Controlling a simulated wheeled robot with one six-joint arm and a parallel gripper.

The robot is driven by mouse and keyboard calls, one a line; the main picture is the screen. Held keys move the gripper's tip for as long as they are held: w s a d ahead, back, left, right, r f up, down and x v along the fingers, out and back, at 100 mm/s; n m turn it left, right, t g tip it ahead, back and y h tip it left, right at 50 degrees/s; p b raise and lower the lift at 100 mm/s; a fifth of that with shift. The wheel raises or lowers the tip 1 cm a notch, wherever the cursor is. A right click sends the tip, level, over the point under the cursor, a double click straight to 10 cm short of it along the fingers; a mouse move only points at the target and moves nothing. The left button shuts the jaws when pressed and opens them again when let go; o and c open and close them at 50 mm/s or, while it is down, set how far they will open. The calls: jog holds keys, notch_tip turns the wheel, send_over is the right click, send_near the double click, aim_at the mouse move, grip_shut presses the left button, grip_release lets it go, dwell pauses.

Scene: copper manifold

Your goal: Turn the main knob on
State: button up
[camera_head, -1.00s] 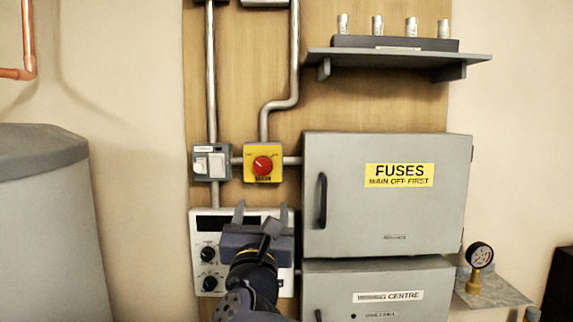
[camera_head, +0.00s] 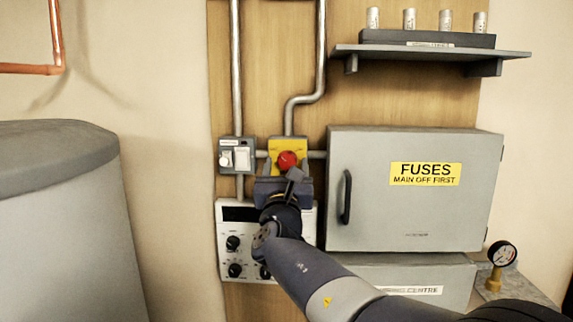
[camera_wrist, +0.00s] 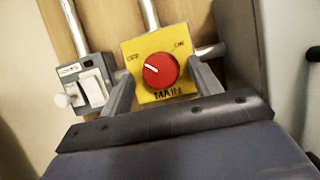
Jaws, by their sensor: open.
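The main knob (camera_head: 287,160) is a round red dial on a yellow plate (camera_head: 287,144) on the wooden board. In the wrist view the red knob (camera_wrist: 160,70) has a white pointer line aimed up and left, toward the OFF mark. ON is printed at the plate's upper right and MAIN below the knob. My gripper (camera_head: 286,166) is open. In the wrist view my gripper's fingers (camera_wrist: 163,82) stand apart to the left and right of the knob. I cannot tell whether either finger touches it. The gripper body hides the plate's lower part in the head view.
A grey switch box (camera_head: 237,155) with white switches sits just left of the plate. The grey FUSES cabinet (camera_head: 415,215) is close on the right. A white panel with black knobs (camera_head: 226,268) lies below. A shelf (camera_head: 432,53) with fuses is above right.

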jog(key=c, duration=1)
jog(key=shift+o, duration=0.2)
jog(key=shift+m+b, duration=0.45)
jog(key=shift+m, duration=0.05)
jog(key=m+h+b, duration=0.1)
jog(key=m, duration=0.1)
jog(key=m+h+b, duration=0.1)
jog(key=m, duration=0.1)
jog(key=shift+a+f+h+b, duration=0.1)
jog(key=shift+a+h+b, duration=0.05)
jog(key=shift+h+b, duration=0.2)
jog(key=m+g+h+b, duration=0.1)
jog(key=m, duration=0.2)
jog(key=m+g+h, duration=0.1)
jog(key=m, duration=0.2)
jog(key=shift+a+r+m+h+b, duration=0.2)
jog(key=shift+m+h+b, duration=0.1)
jog(key=shift+h+b, duration=0.1)
jog(key=m, duration=0.2)
jog(key=m+g+h, duration=0.1)
jog(key=m, duration=0.1)
jog(key=m+g, duration=0.1)
jog(key=m, duration=0.1)
jog(key=shift+r, duration=0.3)
jog(key=m+g, duration=0.1)
jog(key=m, duration=0.3)
jog(key=shift+a+r+m+g+p, duration=0.1)
jog(key=shift+r+m+g+p, duration=0.05)
jog(key=shift+m+g+p, duration=0.2)
jog(key=shift+m, duration=0.25)
